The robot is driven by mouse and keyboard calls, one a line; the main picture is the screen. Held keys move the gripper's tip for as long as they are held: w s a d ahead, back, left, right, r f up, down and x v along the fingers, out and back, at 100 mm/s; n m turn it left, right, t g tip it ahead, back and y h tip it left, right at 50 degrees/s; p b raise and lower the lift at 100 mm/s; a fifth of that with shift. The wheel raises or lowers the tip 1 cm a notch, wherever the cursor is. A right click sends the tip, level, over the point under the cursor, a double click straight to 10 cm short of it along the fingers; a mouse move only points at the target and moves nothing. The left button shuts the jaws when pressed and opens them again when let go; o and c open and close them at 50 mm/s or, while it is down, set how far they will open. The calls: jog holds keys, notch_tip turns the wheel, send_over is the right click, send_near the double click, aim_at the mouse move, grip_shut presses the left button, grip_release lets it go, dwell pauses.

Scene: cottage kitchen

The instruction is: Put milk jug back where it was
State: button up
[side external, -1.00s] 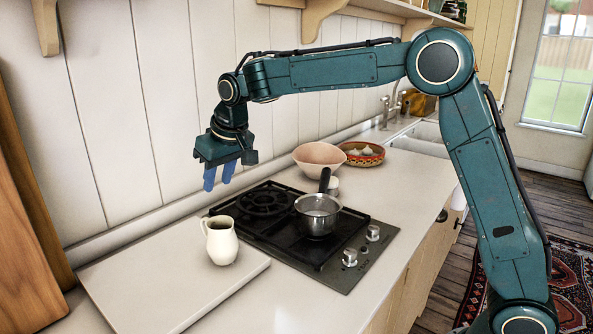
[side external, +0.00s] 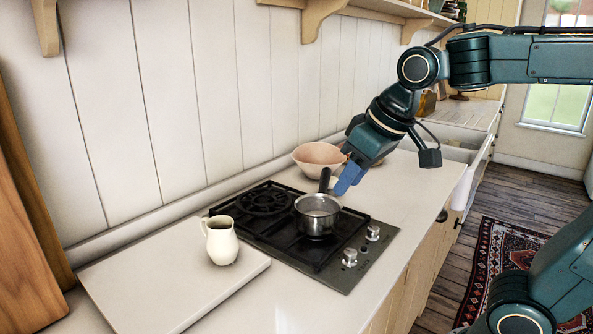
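The cream milk jug (side external: 222,243) stands upright on the white board (side external: 165,285) at the lower left, its handle on its left side. Its dark opening faces up. My gripper (side external: 345,181) is well to the right of the jug, pointing down and left just above and behind the steel saucepan (side external: 317,217). Its blue fingers are seen from the side and overlap each other, so I cannot tell how far apart they are. Nothing clearly shows between them.
The saucepan sits on the black gas hob (side external: 268,228), its dark handle rising near my fingers. A pink bowl (side external: 312,157) stands behind the hob, partly beside my gripper. Hob knobs (side external: 350,257) are at the front. The counter in front of the board is clear.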

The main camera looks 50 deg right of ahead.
jog(key=s+d+f, duration=0.1)
jog(key=s+f, duration=0.4)
jog(key=s, duration=0.6)
jog(key=shift+o, duration=0.2)
jog(key=shift+w, duration=0.1)
dwell(0.6)
